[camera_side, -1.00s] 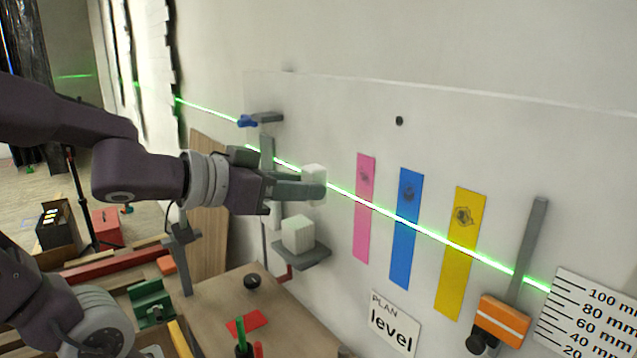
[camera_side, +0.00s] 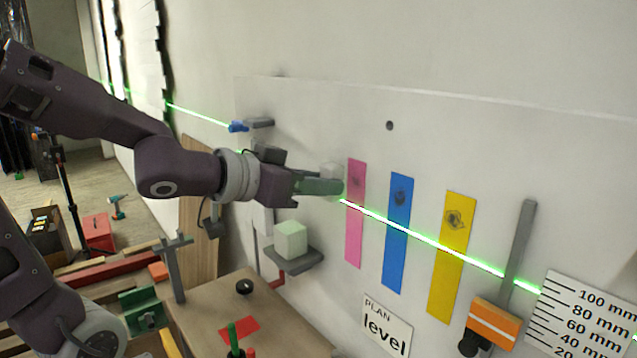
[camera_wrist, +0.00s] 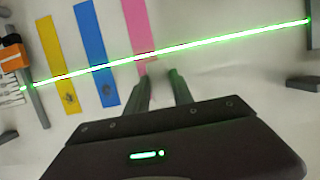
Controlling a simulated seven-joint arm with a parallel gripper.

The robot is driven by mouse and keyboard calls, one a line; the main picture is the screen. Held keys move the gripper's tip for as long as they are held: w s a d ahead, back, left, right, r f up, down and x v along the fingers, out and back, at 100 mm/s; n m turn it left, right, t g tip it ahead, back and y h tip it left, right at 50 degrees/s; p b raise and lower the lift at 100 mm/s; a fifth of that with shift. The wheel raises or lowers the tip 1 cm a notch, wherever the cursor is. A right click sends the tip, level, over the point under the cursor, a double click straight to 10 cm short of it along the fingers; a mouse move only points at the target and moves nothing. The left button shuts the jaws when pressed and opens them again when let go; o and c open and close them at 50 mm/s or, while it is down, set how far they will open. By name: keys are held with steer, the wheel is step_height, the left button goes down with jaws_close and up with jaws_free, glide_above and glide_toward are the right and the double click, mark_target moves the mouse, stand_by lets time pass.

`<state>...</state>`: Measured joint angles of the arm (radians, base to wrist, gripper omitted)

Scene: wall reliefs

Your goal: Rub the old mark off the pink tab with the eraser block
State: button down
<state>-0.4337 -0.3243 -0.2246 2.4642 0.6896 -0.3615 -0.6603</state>
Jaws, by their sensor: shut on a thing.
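The pink tab (camera_side: 354,228) hangs upright on the white board, with a dark smudged mark (camera_side: 357,181) near its top. My gripper (camera_side: 336,186) is at the tab's upper left edge, its fingers shut on a pale eraser block (camera_side: 332,171). The block is mostly hidden by the fingers. I cannot tell whether it touches the board or the tab. In the wrist view the pink tab (camera_wrist: 139,32) lies just beyond my fingertips (camera_wrist: 160,74); its marked end is hidden near the left finger.
A blue tab (camera_side: 396,245) and a yellow tab (camera_side: 450,265), both marked, hang to the right. A green laser line (camera_side: 425,239) crosses all three tabs. A second pale block (camera_side: 290,240) sits on a small grey shelf (camera_side: 303,260) below my gripper.

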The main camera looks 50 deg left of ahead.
steer(key=shift+w, duration=1)
steer(key=shift+s+d, duration=0.1)
steer(key=shift+d, duration=1.85)
steer(key=shift+w+a+r, duration=0.1)
steer(key=shift+w+a, duration=0.05)
steer(key=shift+a, duration=0.9)
steer(key=shift+w+a, duration=0.15)
steer(key=shift+a, duration=0.85)
steer(key=shift+s, duration=0.1)
steer(key=shift+s+d, duration=0.1)
steer(key=shift+s, duration=2.8)
